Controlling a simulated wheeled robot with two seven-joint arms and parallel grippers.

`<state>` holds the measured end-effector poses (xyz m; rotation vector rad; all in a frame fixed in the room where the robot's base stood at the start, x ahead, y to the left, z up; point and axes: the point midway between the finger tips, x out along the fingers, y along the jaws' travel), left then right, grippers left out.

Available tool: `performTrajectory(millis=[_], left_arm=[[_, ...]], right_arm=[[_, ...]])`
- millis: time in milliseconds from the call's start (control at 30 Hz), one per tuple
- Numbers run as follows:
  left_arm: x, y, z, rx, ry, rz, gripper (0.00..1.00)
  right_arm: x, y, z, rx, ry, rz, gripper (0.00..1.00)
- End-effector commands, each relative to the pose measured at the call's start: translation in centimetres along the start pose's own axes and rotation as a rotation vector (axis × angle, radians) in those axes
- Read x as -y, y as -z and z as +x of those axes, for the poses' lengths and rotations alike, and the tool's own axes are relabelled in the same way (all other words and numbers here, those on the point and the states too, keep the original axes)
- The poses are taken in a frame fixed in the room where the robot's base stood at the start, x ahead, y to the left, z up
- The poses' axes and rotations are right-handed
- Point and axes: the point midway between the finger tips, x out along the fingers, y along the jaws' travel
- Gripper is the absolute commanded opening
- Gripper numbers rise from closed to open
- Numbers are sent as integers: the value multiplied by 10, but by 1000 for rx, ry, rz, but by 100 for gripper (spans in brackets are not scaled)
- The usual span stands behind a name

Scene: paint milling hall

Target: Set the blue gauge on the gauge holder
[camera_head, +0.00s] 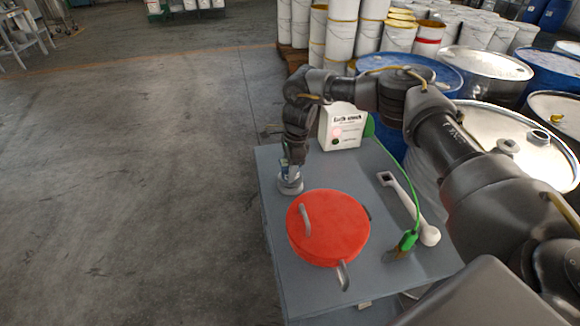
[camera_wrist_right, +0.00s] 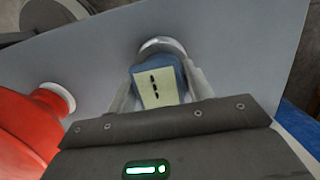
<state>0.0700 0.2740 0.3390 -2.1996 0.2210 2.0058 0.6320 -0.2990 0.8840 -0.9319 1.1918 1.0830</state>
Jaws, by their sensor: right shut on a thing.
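My right gripper (camera_head: 286,166) points down over the far left part of the grey table (camera_head: 406,283). In the right wrist view its two fingers (camera_wrist_right: 160,88) are shut on the blue gauge (camera_wrist_right: 178,69), which carries a cream label with black marks. A round, pale grey gauge holder (camera_head: 290,187) stands on the table just below the gripper. Its rim also shows right behind the gauge in the wrist view (camera_wrist_right: 160,44). I cannot tell whether the gauge touches the holder or is just above it. My left gripper is out of view.
A red round lidded pot (camera_head: 328,228) stands close to the holder. A pale wrench-like tool (camera_head: 403,200) and a green-handled brush (camera_head: 405,244) lie on the right. A white sign box (camera_head: 342,128) stands at the back. Drums (camera_head: 488,62) crowd beyond the table's right edge.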

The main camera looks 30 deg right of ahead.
Motion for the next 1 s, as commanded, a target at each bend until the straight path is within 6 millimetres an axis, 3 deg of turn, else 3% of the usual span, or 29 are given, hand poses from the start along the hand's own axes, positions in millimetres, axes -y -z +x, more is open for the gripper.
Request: performTrajectory(millis=[533, 567, 700, 767, 1000], left_arm=[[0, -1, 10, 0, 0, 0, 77], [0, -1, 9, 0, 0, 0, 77], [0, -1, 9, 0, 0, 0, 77], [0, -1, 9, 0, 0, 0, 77], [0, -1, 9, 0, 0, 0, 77]], right_arm=[[0, 2, 14, 0, 0, 0, 16], [0, 2, 14, 0, 0, 0, 52], [0, 2, 14, 0, 0, 0, 71], [0, 2, 14, 0, 0, 0, 76], [0, 2, 14, -1, 0, 0, 76]])
